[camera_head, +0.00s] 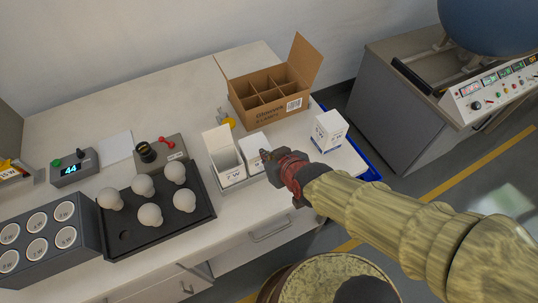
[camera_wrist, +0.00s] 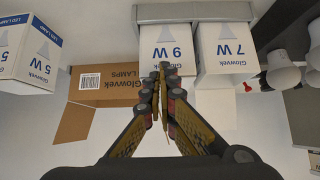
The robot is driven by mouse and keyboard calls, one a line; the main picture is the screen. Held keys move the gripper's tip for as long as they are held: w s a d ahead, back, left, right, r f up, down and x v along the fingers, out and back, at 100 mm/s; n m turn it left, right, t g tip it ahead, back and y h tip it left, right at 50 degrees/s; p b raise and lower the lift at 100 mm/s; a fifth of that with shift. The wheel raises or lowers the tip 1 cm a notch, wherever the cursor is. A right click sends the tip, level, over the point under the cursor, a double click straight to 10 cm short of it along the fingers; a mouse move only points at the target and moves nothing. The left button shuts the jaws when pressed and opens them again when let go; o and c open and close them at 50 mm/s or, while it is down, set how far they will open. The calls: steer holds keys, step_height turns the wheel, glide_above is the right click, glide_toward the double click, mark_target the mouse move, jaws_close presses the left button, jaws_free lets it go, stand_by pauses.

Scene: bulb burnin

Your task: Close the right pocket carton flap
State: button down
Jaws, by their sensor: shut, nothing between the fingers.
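The right pocket carton, marked 9 W (camera_head: 257,143), stands beside the open left pocket carton, marked 7 W (camera_head: 225,160). The left carton's flap stands up at its back. The right carton's top looks covered, with no raised flap showing; whether it is fully flat I cannot tell. In the wrist view, which is upside down, the 9 W carton (camera_wrist: 166,45) is in the middle and the 7 W carton (camera_wrist: 225,45) to its right. My gripper (camera_head: 264,155) is shut and empty, its tips at the right carton's top front edge. It also shows in the wrist view (camera_wrist: 164,70); contact is unclear.
A closed 5 W carton (camera_head: 328,131) stands to the right on a blue tray (camera_head: 361,168). An open brown divided box (camera_head: 265,110) is behind. A black tray (camera_head: 199,218) of several bulbs and a grey rack (camera_head: 65,262) are left. Some bench behind the cartons is bare.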

steer(key=shift+r, duration=0.2)
steer(key=shift+r+p, duration=0.6)
steer(key=shift+p, duration=0.2)
